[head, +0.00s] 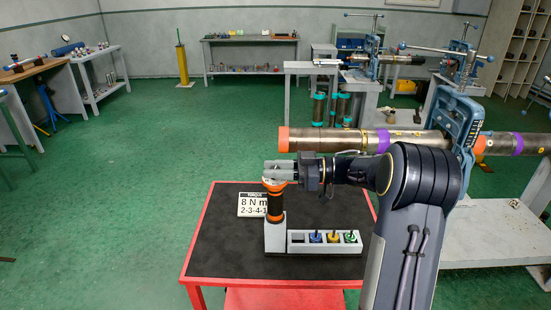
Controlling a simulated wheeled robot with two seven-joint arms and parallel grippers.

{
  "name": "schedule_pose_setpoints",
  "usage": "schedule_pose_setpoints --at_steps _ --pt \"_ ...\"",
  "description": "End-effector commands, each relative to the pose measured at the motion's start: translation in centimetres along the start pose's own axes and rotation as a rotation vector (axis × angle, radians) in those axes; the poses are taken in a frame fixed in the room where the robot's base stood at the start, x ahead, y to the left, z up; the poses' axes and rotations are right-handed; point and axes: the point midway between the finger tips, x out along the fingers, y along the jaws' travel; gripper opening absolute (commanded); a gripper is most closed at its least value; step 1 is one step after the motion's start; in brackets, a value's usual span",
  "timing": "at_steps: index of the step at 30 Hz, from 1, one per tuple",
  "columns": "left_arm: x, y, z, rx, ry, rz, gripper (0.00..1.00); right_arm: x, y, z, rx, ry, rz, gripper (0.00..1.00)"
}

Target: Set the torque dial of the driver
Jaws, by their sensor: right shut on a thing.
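The driver (275,207) stands upright in a grey holder on the red-edged table, with a dark body and orange bands. My right gripper (277,172) comes in from the right and is shut on the driver's top, around its orange ring. The dial's marks are too small to read and partly hidden by the fingers. A white card (252,205) behind the driver reads "8 N m" and "2-3-4-1", partly covered by the driver. My left gripper is not in view.
A grey block (325,248) beside the driver holds blue, yellow and green bits. The black tabletop (222,240) is mostly bare to the left. A long pipe (330,140) clamped in a blue vise (455,118) runs behind my right arm.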

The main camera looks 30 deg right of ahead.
Motion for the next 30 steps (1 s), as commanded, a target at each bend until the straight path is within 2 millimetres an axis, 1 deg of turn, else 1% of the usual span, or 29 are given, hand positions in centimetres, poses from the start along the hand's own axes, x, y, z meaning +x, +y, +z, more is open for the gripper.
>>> schedule_pose_setpoints --at_steps 1,3,12,15,24,30 --pt "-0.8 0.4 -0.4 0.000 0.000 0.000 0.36 0.0 0.2 -0.1 0.007 -0.005 -0.044 0.02" --pt "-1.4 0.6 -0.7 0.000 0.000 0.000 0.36 0.0 0.1 -0.1 0.008 -0.005 -0.112 0.02" --pt "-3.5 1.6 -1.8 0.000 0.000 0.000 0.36 0.1 0.1 -0.1 0.007 -0.003 -0.386 0.02" --pt "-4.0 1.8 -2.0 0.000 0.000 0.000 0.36 0.1 0.0 -0.1 0.006 -0.003 -0.453 0.02" --pt "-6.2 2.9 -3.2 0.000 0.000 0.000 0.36 0.2 -0.1 0.0 0.015 -0.004 -0.576 0.03" --pt "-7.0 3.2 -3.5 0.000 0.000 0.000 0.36 0.1 -0.1 0.2 0.013 -0.004 -0.609 0.02"
